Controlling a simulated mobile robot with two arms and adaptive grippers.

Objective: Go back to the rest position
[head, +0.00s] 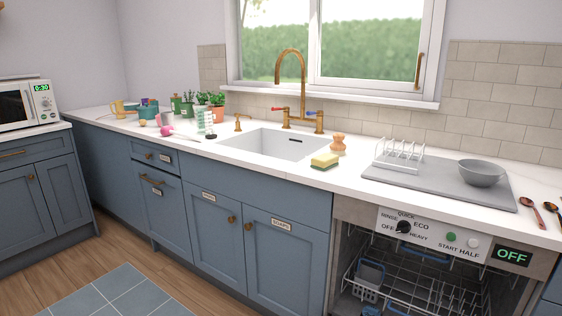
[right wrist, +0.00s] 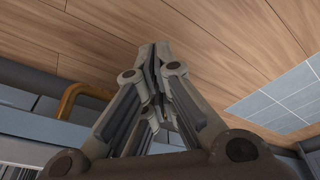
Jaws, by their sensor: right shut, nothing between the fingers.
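My right gripper (right wrist: 153,62) shows in the right wrist view. Its fingers are closed together and nothing is between them. It hangs over the wooden floor (right wrist: 230,45), apart from anything it could touch. Neither gripper shows in the head view, and my left gripper is in no view.
A dishwasher (head: 440,228) stands open at the lower right, its display reading OFF, with a wire rack (head: 420,285) inside. Blue cabinets (head: 200,225) run under the counter with the sink (head: 270,145). A grey bowl (head: 481,174) sits on the drainboard (head: 440,187). The floor (head: 75,262) at left is clear.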

